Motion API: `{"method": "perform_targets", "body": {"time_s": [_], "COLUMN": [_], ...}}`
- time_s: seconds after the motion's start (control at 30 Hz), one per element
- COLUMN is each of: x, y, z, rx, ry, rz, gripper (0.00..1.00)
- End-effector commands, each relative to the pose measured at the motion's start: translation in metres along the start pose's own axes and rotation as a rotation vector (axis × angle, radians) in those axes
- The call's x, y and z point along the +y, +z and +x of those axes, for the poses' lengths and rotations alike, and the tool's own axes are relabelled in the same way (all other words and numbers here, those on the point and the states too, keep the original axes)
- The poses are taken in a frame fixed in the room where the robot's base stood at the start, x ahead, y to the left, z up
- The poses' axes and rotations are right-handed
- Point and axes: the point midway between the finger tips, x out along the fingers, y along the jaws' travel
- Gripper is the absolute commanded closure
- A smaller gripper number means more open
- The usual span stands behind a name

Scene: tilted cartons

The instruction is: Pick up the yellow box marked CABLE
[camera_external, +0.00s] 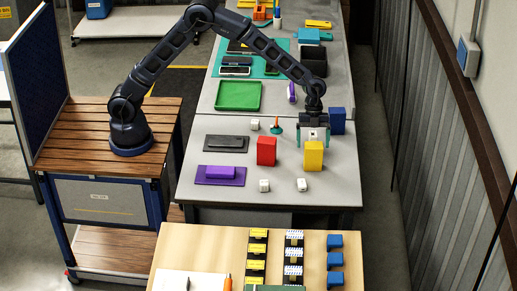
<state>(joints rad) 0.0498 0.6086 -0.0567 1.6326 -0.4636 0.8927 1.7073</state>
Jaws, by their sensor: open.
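A yellow box (313,156) stands upright on the grey table, right of the middle. Its marking is too small to read. My gripper (313,138) is open and points down just behind or over the top of the yellow box. The box hides part of the fingers, and I cannot tell whether they touch it.
A red box (266,151) stands left of the yellow one, and a blue box (337,121) stands behind right. Small white cubes (301,185) lie in front. A purple block (220,173) and a dark block (226,142) lie left. A green tray (238,96) sits farther back.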

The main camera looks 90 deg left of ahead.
Motion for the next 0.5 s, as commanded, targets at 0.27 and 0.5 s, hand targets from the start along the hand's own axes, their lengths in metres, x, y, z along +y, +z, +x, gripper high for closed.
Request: {"method": "perform_targets", "body": {"time_s": [0.27, 0.5], "x": [-0.002, -0.003], "y": [0.001, 0.001], "z": [0.022, 0.051], "rx": [-0.002, -0.001], "ry": [0.001, 0.000], "rz": [0.000, -0.001], "gripper": [0.11, 0.11]}}
